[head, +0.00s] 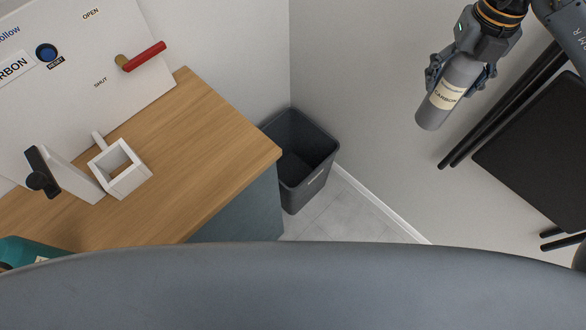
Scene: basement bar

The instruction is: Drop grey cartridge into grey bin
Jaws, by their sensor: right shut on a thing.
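The grey cartridge (436,111) is a cylinder with a cream label reading "CARBON". My right gripper (462,75) is shut on it near its upper end and holds it in the air at the upper right, tilted with its free end toward the lower left. The dark grey bin (317,174) stands on the floor in the corner, beside the counter's end. Its open top faces up, and its inside looks dark and empty where I can see it. The cartridge is to the right of the bin in the picture, apart from it. My left gripper is not in view.
A wooden counter (215,150) partly hides the bin's left side. On it are a white square holder (120,172) and a white bracket with a black knob (42,180). A white panel with a red lever (144,56) stands behind. Black furniture (540,150) is at right.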

